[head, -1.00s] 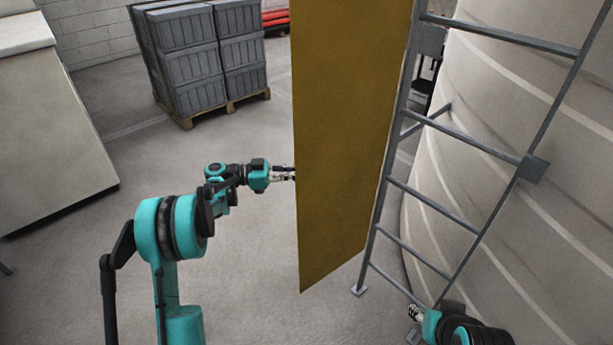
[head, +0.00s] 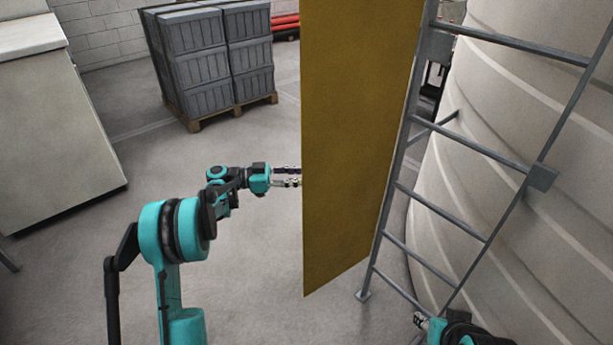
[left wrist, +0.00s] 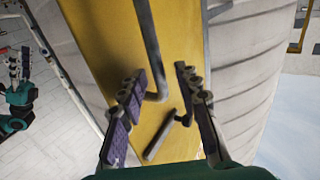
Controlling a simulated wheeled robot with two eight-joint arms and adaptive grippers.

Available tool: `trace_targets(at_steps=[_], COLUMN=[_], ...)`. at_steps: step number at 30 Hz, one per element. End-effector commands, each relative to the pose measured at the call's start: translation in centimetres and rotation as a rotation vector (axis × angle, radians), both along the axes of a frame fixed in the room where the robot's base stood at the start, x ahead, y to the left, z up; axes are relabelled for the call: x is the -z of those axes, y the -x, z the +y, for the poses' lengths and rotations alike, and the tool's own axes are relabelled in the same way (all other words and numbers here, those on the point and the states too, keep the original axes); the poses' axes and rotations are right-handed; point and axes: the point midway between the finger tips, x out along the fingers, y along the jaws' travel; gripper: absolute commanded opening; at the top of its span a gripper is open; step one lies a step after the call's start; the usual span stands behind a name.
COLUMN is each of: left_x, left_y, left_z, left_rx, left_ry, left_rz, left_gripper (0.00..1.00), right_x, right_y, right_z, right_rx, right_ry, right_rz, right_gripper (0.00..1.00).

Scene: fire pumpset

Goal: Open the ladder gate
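The ladder gate is a tall yellow panel (head: 352,140), standing out to the left of the grey ladder (head: 462,138) in the head view. My left gripper (head: 294,177) is at the panel's left edge, its tips partly hidden behind it. In the left wrist view the yellow panel (left wrist: 112,45) fills the middle. A grey bent bar (left wrist: 149,45) runs down its face, with a short grey lever (left wrist: 160,138) below. My left gripper (left wrist: 157,72) is open, its fingers apart on either side of the bar. My right gripper (head: 420,319) is low by the ladder's foot; its fingers are too small to judge.
A large pale ribbed tank (head: 530,200) stands right behind the ladder. Grey crates (head: 215,62) on a wooden pallet (head: 230,112) stand at the back. A pale cabinet (head: 55,140) is at the left. The floor between is clear.

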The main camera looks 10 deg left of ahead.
Motion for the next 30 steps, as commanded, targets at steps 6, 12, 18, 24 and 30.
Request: trace_targets(at_steps=[6, 12, 18, 24, 30], left_x=[0.0, 0.1, 0.0, 0.0, 0.0], left_y=[1.3, 2.5, 3.2, 3.3, 3.2], left_z=[4.6, 8.3, 10.2, 10.4, 10.4], left_rx=[-0.005, -0.004, -0.002, -0.001, -0.001], left_ry=[0.0, -0.001, -0.001, -0.001, -0.001], left_rz=[0.0, 0.0, 0.0, 0.0, 0.0], left_gripper=[0.33, 0.33, 0.33, 0.33, 0.33], right_x=[0.0, 0.0, 0.0, 0.0, 0.0], right_y=[0.0, 0.0, 0.0, 0.0, 0.0], right_z=[0.0, 0.0, 0.0, 0.0, 0.0], right_rx=[0.0, 0.0, 0.0, 0.0, 0.0], right_ry=[0.0, 0.0, 0.0, 0.0, 0.0], right_rz=[0.0, 0.0, 0.0, 0.0, 0.0], right_gripper=[0.4, 0.4, 0.4, 0.4, 0.4])
